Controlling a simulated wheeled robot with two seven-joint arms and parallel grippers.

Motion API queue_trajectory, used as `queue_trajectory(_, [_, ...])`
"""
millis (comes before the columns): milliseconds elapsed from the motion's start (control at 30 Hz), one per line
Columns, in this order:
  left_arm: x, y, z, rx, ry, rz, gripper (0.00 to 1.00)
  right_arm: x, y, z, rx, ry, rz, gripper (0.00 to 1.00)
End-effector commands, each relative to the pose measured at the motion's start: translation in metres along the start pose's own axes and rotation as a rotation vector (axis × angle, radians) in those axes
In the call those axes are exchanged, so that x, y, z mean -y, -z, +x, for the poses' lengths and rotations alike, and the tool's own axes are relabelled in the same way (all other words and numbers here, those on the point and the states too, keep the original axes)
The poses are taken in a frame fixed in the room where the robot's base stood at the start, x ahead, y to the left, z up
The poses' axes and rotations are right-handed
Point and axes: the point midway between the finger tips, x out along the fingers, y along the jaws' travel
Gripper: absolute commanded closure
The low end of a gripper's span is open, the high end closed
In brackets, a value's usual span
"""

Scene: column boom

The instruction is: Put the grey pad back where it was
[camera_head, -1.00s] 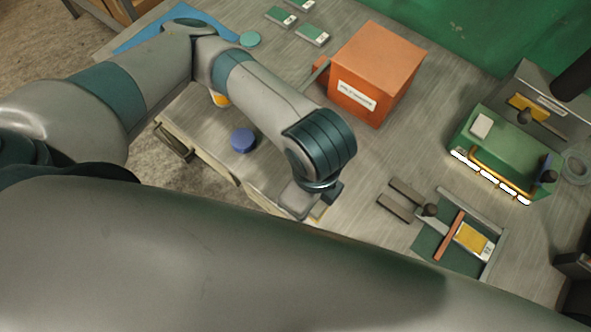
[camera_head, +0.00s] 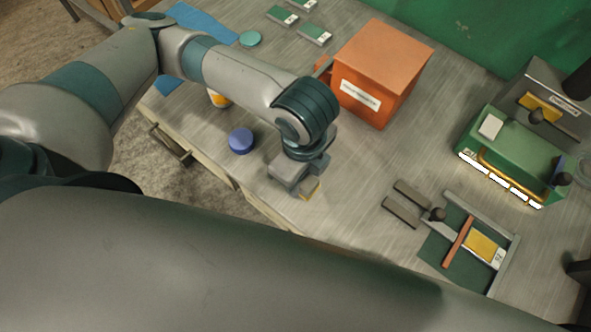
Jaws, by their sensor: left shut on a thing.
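My left gripper (camera_head: 295,180) is shut on a small piece (camera_head: 312,189), low over the front part of the workbench. Only a pale yellowish edge of the piece shows beside the fingers; the rest is hidden, and I cannot tell whether it is the grey pad. Two dark grey flat bars lie side by side to the right, an upper one (camera_head: 412,194) and a lower one (camera_head: 401,211), next to a dark green fixture (camera_head: 441,250) with a rust-red bar and a yellow card. My right gripper is not in view.
An orange box (camera_head: 385,65) stands behind my gripper. A blue disc (camera_head: 240,141) lies to its left. A green machine (camera_head: 520,155) with a yellow handle stands at the right. Bare workbench (camera_head: 350,185) lies between gripper and bars. My large grey link covers the foreground.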

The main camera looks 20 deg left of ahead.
Motion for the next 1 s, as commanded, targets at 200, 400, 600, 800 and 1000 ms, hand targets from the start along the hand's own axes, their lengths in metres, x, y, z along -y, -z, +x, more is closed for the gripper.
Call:
queue_trajectory(200, [0.021,-0.030,0.018,0.002,-0.002,-0.006,0.83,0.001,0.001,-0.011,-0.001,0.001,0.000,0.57])
queue_trajectory(400, [0.028,-0.039,0.028,0.000,-0.001,0.000,0.83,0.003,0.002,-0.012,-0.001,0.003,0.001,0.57])
queue_trajectory(600, [0.029,-0.039,0.028,-0.001,0.000,0.001,0.83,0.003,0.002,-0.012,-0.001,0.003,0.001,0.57])
queue_trajectory(800, [0.028,-0.038,0.032,-0.001,-0.001,0.000,0.83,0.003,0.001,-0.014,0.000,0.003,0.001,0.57])
queue_trajectory(1000, [0.028,-0.039,0.054,0.000,-0.003,-0.001,0.83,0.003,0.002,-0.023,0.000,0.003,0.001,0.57])
